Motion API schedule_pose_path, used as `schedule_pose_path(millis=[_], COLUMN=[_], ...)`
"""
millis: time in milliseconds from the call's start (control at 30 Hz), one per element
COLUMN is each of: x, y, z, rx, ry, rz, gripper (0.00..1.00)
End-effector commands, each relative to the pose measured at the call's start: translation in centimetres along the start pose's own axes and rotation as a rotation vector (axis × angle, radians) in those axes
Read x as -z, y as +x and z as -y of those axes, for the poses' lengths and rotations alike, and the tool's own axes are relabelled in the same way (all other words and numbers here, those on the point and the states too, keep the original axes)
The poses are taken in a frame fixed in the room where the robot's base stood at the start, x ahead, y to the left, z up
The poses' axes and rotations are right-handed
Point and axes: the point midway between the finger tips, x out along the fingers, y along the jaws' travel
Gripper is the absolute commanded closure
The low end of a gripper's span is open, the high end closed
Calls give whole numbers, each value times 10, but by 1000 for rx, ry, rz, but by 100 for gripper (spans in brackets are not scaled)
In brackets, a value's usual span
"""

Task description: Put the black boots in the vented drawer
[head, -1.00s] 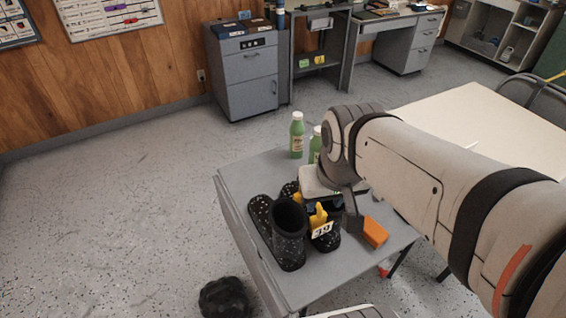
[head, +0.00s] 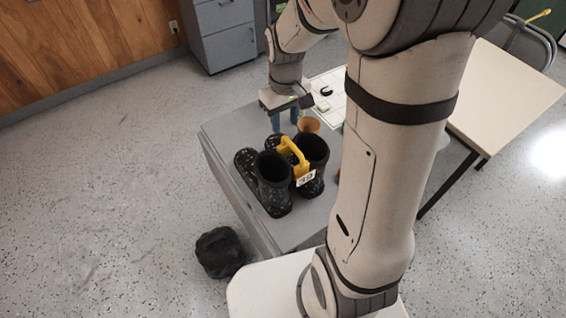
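The black boots (head: 272,182) stand upright side by side on a small grey table (head: 228,150), in the head view. A yellow clip or handle (head: 292,150) joins their tops and carries a white number tag. My gripper (head: 285,120) is above the far part of the table, behind the boots and apart from them. Two blue prongs with a gap between them show below its palm; they look like open, empty fingers. The grey drawer cabinet (head: 222,40) stands by the wall, cut by the top edge; no vents can be made out on it.
An orange cup-like thing (head: 308,125) stands just behind the boots. A black bag (head: 220,252) lies on the floor at the table's front left. A cream table (head: 500,95) is at the right. The floor on the left is clear. My arm hides the table's right part.

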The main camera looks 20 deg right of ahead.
Motion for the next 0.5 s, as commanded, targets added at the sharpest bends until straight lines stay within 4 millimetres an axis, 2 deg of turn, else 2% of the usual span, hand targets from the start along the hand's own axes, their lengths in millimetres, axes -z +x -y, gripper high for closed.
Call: schedule_pose_path(millis=[400, 500], x=[-1, -1], y=[52, 60], z=[0, 0], rx=[1, 1], ry=[0, 0], rz=[4, 2], gripper=[62, 62])
